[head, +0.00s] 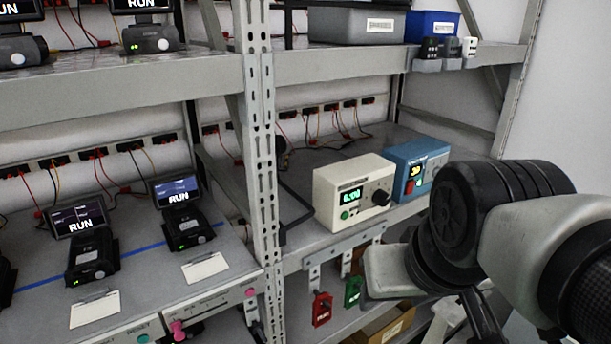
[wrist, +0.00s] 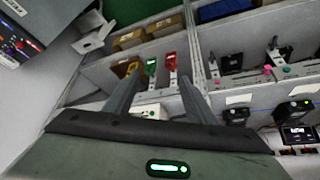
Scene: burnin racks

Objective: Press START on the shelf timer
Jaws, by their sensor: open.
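A cream box (head: 352,193) with a green lit display, a green button (head: 345,214) and a black knob stands on the middle shelf in the head view. A blue box (head: 419,168) with a yellow display and a red button stands just right of it. Their labels are too small to read, so I cannot tell which is the timer. My gripper (wrist: 160,84) shows in the wrist view with two fingers apart and nothing held between them. In the head view my arm is at the right, near the blue box, and the fingers are hidden.
A slotted upright post (head: 263,150) stands left of the cream box. Red and green tags (head: 321,308) hang below the shelf front. Several dark units with RUN screens (head: 180,212) sit on the left shelf. Grey and blue bins (head: 358,27) stand on the shelf above.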

